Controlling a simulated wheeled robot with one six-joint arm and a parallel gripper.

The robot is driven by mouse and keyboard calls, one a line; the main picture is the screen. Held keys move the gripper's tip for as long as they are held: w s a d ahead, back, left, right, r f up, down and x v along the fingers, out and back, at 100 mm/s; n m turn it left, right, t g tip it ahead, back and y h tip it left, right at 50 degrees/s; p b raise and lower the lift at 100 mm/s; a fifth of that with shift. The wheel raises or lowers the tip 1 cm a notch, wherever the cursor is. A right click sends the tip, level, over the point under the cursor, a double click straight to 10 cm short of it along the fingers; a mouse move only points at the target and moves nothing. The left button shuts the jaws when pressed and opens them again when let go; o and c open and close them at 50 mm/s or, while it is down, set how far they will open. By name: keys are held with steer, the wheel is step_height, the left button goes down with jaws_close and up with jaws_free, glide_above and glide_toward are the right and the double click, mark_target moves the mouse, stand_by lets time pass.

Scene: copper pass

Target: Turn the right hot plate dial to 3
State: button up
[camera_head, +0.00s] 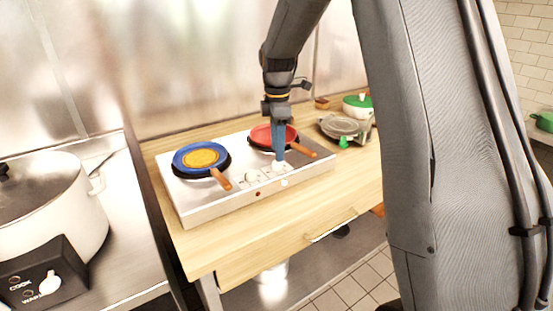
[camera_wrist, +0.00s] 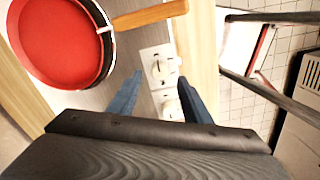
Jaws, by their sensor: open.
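The silver two-burner hot plate (camera_head: 195,207) stands on the wooden counter. Its right dial (camera_wrist: 160,68) is white on a pale plate, beside the red pan's handle; its marks are too small to read. The left dial (camera_head: 252,177) is white too and shows lower in the wrist view (camera_wrist: 170,106). My gripper (camera_head: 279,161) points down over the hot plate's front strip. In the wrist view its blue fingers (camera_wrist: 158,80) are open, one on either side of the right dial. I cannot tell whether they touch it. In the head view they partly hide this dial.
A red pan (camera_head: 268,136) sits on the right burner, its wooden handle (camera_wrist: 150,16) close to my fingers. A blue pan (camera_head: 186,158) with yellow food sits on the left burner. A grey round appliance (camera_head: 338,126) and a green-lidded pot (camera_head: 357,106) stand to the right.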

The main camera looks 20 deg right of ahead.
steer(key=shift+r+b, duration=0.35)
steer(key=shift+r, duration=1.3)
steer(key=s+f+m, duration=0.4)
steer(key=s+m, duration=0.4)
steer(key=s, duration=0.5)
steer(key=s+f+m+t, duration=0.1)
steer(key=s+f+m, duration=0.4)
steer(key=s+m, duration=0.4)
steer(key=s, duration=0.3)
steer(key=shift+s+f+b, duration=0.3)
steer(key=shift+s+b, duration=0.05)
steer(key=shift+s, duration=0.05)
